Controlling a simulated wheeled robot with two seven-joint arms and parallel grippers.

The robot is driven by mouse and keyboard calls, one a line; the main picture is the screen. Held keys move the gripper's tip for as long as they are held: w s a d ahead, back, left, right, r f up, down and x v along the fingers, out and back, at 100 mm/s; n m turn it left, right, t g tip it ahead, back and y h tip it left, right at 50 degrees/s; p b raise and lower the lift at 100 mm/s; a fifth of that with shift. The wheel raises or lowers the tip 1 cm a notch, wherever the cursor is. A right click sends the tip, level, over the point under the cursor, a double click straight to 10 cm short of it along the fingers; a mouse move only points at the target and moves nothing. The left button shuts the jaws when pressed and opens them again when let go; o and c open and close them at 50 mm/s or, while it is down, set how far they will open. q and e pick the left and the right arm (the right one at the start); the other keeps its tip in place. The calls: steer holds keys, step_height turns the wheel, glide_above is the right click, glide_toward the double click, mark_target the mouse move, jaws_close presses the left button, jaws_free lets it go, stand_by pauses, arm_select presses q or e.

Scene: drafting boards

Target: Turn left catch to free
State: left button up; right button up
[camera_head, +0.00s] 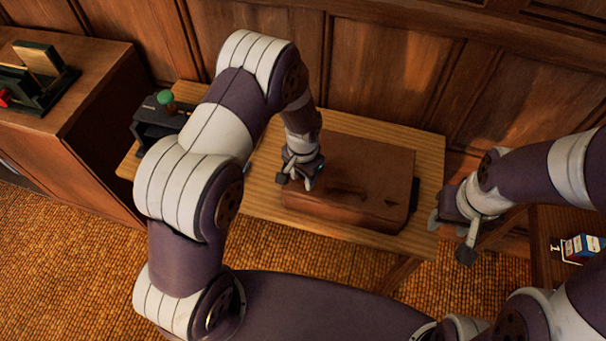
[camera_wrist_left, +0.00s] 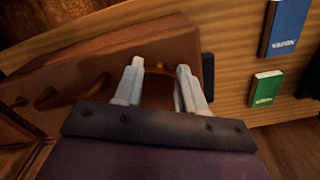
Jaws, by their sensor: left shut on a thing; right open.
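A brown case (camera_head: 365,165) lies on the wooden table, and it also shows in the left wrist view (camera_wrist_left: 115,55). Its handle (camera_head: 345,188) is on the front part, with the right catch (camera_head: 391,203) to the right of it. My left gripper (camera_head: 296,184) is at the left end of the case, shut on the left catch (camera_wrist_left: 158,70), a small orange-brown piece between the fingers in the left wrist view. The fingers hide the left catch in the head view. My right gripper (camera_head: 450,238) is open and empty, off the table's right end.
A black device with a green knob (camera_head: 165,97) stands at the table's left end. Blue (camera_wrist_left: 287,28) and green (camera_wrist_left: 265,89) booklets show in the left wrist view. A wooden cabinet (camera_head: 100,95) is at the left. A small blue-and-white box (camera_head: 580,247) is at far right.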

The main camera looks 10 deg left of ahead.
arm_select(q)
steer(key=m, duration=1.2)
steer(key=shift+m, duration=0.4)
stand_by(0.4)
steer(key=o, duration=1.1)
steer(key=shift+c, duration=0.2)
step_height(320, 180, up, 13)
steer(key=b, duration=0.2)
steer(key=shift+f, duration=0.15)
